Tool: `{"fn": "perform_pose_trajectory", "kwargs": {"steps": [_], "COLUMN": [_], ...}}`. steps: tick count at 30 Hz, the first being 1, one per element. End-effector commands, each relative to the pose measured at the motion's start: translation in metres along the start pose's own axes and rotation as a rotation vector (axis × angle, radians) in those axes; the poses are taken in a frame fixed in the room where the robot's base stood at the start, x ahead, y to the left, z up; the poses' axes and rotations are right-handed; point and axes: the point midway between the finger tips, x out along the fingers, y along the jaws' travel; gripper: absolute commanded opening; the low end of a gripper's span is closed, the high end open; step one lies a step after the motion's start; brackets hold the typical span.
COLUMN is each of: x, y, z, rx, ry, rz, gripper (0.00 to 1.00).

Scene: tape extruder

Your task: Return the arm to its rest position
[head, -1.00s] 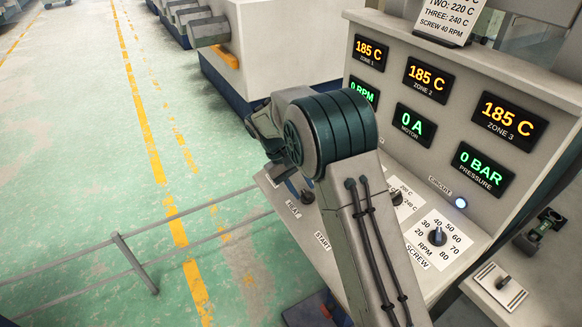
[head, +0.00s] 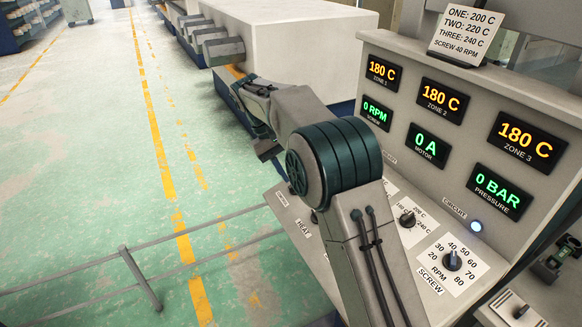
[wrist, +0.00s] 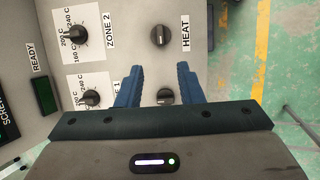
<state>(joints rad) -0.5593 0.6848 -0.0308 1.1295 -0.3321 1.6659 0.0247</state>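My arm reaches over the control panel (head: 290,235) in the head view, and its bulky joint covers part of the panel. In the wrist view my gripper (wrist: 158,70) is open, with two blue fingers apart and nothing held between them. It faces the panel from above. A black knob (wrist: 166,97) shows in the gap between the fingers, and I cannot tell how far below them it is. The HEAT knob (wrist: 163,36) lies beyond the fingertips. The ZONE 2 knob (wrist: 78,36) and the ZONE 1 knob (wrist: 90,98) are to the left.
The displays read 180 C in all three zones, with the motor display (head: 427,142) at 0 A. The SCREW knob (head: 452,260) is right of my arm. A low rail (head: 140,275) stands on the green floor at left. A large pale machine housing (head: 295,45) stands behind.

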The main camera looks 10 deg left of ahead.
Motion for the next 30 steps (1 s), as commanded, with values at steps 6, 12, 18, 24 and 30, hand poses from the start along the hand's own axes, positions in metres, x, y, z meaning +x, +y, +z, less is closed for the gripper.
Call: {"fn": "perform_pose_trajectory", "kwargs": {"steps": [6,12,18,24,30], "x": [-0.001,-0.003,0.004,0.018,0.039], "y": [0.005,0.036,0.065,0.080,0.079], "z": [0.004,0.044,0.103,0.165,0.225], "rx": [0.006,0.056,0.131,0.217,0.313], "ry": [0.007,0.058,0.138,0.223,0.309], "rz": [-0.007,-0.069,-0.149,-0.218,-0.275], "gripper": [0.34,0.34,0.34,0.34,0.34]}}
